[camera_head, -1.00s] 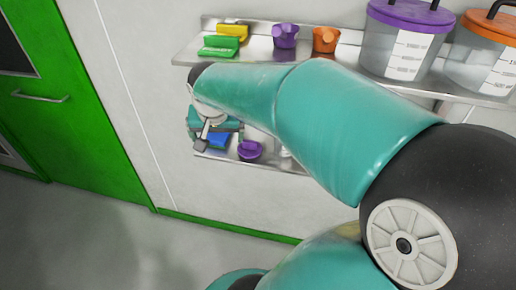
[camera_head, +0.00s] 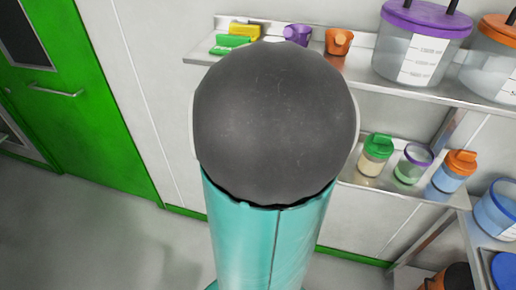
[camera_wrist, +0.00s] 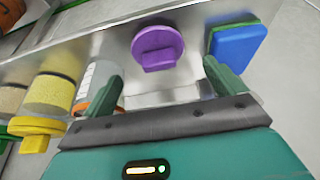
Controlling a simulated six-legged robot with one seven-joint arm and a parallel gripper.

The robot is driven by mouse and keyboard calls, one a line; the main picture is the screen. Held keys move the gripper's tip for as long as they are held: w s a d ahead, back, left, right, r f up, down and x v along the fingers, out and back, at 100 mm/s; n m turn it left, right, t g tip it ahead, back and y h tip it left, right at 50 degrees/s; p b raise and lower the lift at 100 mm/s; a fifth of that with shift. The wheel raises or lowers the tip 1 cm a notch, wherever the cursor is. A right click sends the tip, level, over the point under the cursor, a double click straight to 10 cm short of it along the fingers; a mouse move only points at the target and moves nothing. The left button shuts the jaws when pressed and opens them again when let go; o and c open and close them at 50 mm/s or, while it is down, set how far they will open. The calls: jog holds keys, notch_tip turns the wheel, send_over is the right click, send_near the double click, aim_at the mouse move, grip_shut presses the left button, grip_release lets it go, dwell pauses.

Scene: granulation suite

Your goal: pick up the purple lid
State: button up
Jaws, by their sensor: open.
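The purple lid (camera_wrist: 157,47), a round disc with a raised grip, lies on a metal shelf (camera_wrist: 112,52) in the wrist view. My gripper (camera_wrist: 163,70) is open, its two green fingers spread wide. In the picture, the lid is just above and between the fingertips, with nothing held. I cannot tell how far the fingers are from the shelf surface. In the head view my arm covers the lid and the gripper.
A blue and green item (camera_wrist: 237,42) lies right of the lid; a yellow-lidded jar (camera_wrist: 45,95) stands left. In the head view, a large purple-lidded container (camera_head: 415,50) and a purple scoop (camera_head: 297,34) are on the upper shelf. Several small jars (camera_head: 375,155) stand on the lower shelf.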

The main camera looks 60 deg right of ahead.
jog(key=shift+x, duration=2.6)
jog(key=shift+s+a, duration=0.1)
jog(key=c, duration=1)
